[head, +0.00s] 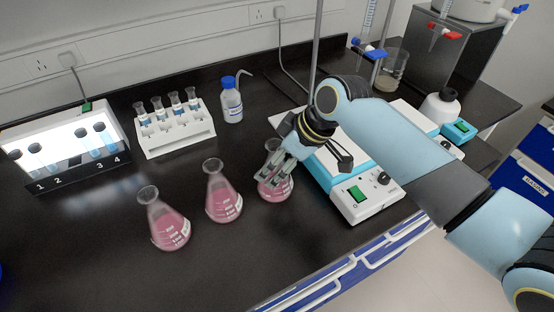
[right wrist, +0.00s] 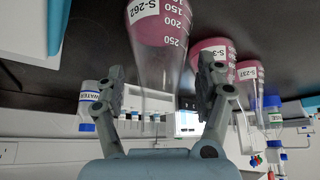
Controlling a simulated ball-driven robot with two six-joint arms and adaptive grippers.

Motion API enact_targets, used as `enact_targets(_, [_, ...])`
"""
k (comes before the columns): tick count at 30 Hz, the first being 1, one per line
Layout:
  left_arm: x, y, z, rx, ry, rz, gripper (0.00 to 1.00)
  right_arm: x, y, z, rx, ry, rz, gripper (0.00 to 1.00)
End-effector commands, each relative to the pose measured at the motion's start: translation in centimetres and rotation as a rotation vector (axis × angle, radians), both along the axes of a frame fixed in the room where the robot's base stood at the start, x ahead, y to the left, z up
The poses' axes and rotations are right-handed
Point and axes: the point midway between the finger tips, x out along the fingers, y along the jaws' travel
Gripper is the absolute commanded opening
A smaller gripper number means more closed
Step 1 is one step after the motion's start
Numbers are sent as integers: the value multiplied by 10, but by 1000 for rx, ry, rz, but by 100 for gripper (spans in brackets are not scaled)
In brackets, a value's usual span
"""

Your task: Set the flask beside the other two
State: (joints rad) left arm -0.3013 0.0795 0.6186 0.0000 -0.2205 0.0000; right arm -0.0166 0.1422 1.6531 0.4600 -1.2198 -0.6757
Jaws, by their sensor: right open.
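Three conical flasks with pink liquid stand upright in a loose row on the black bench: the left flask (head: 168,220), the middle flask (head: 223,192) and the right flask (head: 275,186). My right gripper (head: 279,168) is at the right flask and partly hides it. In the right wrist view, which is upside down, the flask labelled S-262 (right wrist: 158,28) stands between the open fingers of the gripper (right wrist: 163,78), with a gap visible beside its narrowing glass. The other two flasks (right wrist: 211,50) (right wrist: 248,72) show beyond the finger on the right. My left gripper is not in view.
A hotplate stirrer (head: 358,200) stands close to the right of the right flask. A white tube rack (head: 175,132), a lit numbered rack (head: 70,155) and a blue-capped wash bottle (head: 231,103) stand behind.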

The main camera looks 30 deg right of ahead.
Motion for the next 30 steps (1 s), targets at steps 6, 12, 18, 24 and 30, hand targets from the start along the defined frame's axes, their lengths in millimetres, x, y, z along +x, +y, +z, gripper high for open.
enact_targets(6, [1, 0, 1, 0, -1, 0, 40, -4, -5, 13, -4, -3, 0, 71])
enact_targets(12, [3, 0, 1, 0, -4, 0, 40, -22, -18, 51, -5, -2, 1, 71])
enact_targets(18, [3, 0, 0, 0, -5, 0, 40, -39, -30, 86, -5, -1, 2, 71])
enact_targets(24, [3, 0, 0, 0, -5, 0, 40, -47, -36, 104, -2, 0, 0, 71])
enact_targets(30, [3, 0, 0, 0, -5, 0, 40, -48, -36, 106, 1, 1, 0, 71])
